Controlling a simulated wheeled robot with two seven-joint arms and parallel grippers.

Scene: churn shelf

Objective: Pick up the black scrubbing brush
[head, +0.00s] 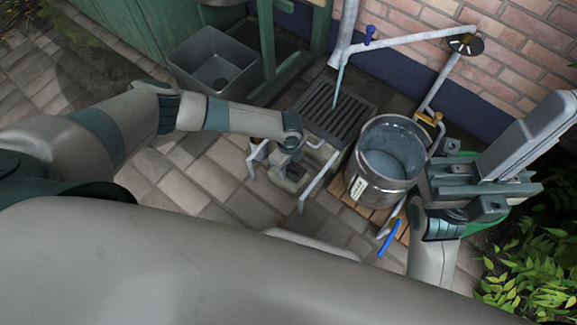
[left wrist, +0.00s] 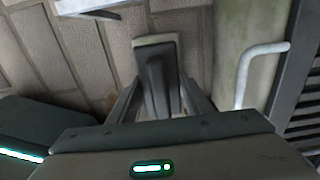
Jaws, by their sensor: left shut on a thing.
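The black scrubbing brush (left wrist: 158,84) shows in the left wrist view as a dark, long block with a pale edge at its far end. It stands between the two fingers of my left gripper (left wrist: 160,100), which is shut on it. In the head view my left gripper (head: 290,168) points down over the paving, left of the metal churn, and mostly hides the brush. My right gripper (head: 480,185) is at the right of the head view, beside the churn. Its fingertips are not clear enough to tell their state.
A metal churn (head: 372,183) with a pale inside stands on a wooden pallet (head: 401,230). A dark drain grate (head: 334,108) lies behind, below a tap pipe (head: 405,40). White bent rails (head: 318,181) stand close to my left gripper. A grey basin (head: 213,69) is further left. A blue-handled thing (head: 388,240) is near the pallet.

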